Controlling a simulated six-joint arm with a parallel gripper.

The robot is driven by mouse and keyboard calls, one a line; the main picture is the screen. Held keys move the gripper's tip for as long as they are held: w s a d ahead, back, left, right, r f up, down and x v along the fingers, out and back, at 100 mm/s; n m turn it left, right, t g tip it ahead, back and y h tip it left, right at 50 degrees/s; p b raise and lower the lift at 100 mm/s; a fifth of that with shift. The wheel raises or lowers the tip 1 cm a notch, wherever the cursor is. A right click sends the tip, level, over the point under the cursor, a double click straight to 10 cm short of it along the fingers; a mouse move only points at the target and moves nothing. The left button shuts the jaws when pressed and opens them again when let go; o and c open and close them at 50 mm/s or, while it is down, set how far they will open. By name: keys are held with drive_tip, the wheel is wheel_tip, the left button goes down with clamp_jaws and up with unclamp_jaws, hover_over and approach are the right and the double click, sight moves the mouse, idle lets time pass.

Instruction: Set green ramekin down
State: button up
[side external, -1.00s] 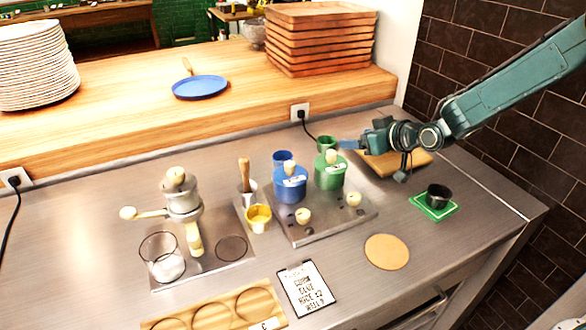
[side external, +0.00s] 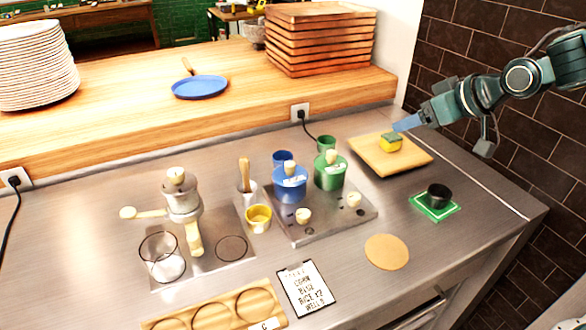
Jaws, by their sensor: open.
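The green ramekin (side external: 326,143) stands upright on the steel counter, behind the green canister (side external: 330,172), which hides its lower part. My gripper (side external: 404,124) is open and empty. It is to the right of the ramekin and clear of it, just above the far part of the wooden board.
A yellow and green sponge (side external: 390,143) lies on the wooden board (side external: 405,160) under my gripper. A blue cup (side external: 281,157) and blue canister (side external: 290,185) stand left of the green canister. A black cup (side external: 437,196) stands on a green mat (side external: 424,208). The front right counter is mostly clear.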

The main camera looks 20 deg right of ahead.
drive_tip(key=s+d+r+m+g, duration=0.1)
drive_tip(key=s+d+g, duration=0.1)
drive_tip(key=s, duration=1.1)
drive_tip(key=s+d+r+g+h, duration=0.1)
drive_tip(key=s+r, duration=0.1)
drive_tip(key=s, duration=1.2)
drive_tip(key=shift+s+d+m+g+h, duration=0.3)
drive_tip(key=shift+d+m+g, duration=0.1)
